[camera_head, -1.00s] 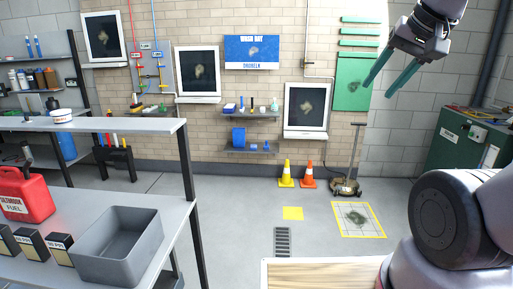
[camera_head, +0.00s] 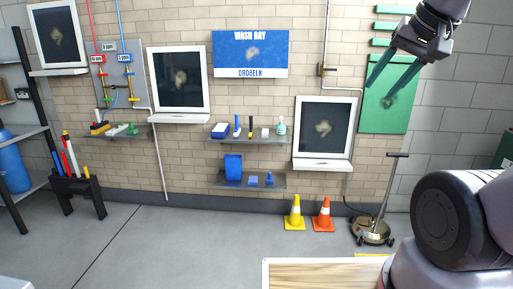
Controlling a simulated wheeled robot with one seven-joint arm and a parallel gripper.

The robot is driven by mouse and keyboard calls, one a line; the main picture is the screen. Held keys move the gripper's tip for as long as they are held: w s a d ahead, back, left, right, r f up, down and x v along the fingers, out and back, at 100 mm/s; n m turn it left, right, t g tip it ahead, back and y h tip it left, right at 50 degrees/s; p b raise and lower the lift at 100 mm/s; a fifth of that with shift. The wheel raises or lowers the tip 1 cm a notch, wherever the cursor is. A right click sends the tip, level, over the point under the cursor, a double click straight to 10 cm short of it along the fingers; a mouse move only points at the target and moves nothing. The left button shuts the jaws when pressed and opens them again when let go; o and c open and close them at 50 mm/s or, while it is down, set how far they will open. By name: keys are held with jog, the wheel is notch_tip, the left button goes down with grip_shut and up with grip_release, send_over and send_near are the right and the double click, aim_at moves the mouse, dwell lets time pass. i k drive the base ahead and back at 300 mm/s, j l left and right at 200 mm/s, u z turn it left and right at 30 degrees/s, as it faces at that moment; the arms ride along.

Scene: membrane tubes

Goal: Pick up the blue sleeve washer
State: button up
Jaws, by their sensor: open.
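Several small blue items stand on two wall shelves in the head view, and I cannot tell which one is the blue sleeve washer. The lower shelf (camera_head: 225,182) holds a tall blue container (camera_head: 233,166) and a small blue piece (camera_head: 269,178) with a narrow top. The upper shelf (camera_head: 252,141) holds a blue and white box (camera_head: 220,130) and a slim blue item (camera_head: 237,127). My gripper (camera_head: 380,95) is raised at the upper right, its two green fingers apart and empty. It appears well in front of the wall, away from the shelves.
A yellow cone (camera_head: 295,214), an orange cone (camera_head: 323,215) and a wheeled floor cleaner (camera_head: 374,230) stand by the wall at right. A rack (camera_head: 78,192) of coloured tubes stands at left. The middle floor (camera_head: 180,245) is clear.

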aim_at(236, 134)
jog(key=i+u, duration=0.1)
jog(key=i, duration=0.75)
jog(key=i+l, duration=0.2)
jog(key=i, duration=0.65)
jog(key=i+u, duration=0.4)
jog(key=i+l+u, duration=0.2)
jog(key=u, duration=0.25)
jog(key=i+l+u, duration=0.65)
jog(key=i+l, duration=0.1)
jog(key=l, duration=0.05)
